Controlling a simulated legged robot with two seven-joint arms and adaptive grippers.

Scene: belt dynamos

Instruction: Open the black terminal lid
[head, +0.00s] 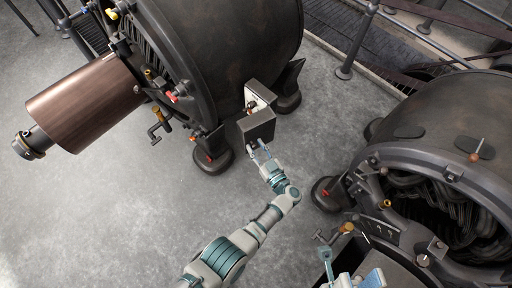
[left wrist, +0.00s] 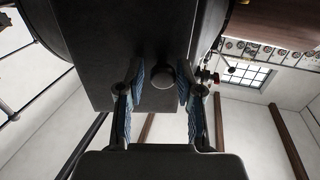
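The black terminal lid (head: 257,127) is on the terminal box at the foot of the large dark dynamo. A pale inner face of the box (head: 260,94) shows behind the lid, so the lid appears to stand partly away from it. My left gripper (head: 259,152) is at the lid's near side. In the left wrist view the lid's dark face (left wrist: 125,60) fills the upper middle, and a round black knob (left wrist: 163,75) lies between my two blue-padded fingers, with small gaps on both sides. My right gripper (head: 350,270) is at the bottom edge, fingers apart, and looks empty.
The large dynamo (head: 225,50) with a copper-brown drum (head: 85,103) stands behind and left of the lid. A second dynamo (head: 450,150) stands at right. Grey floor (head: 110,215) is clear at lower left. A metal railing (head: 358,40) runs along the back.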

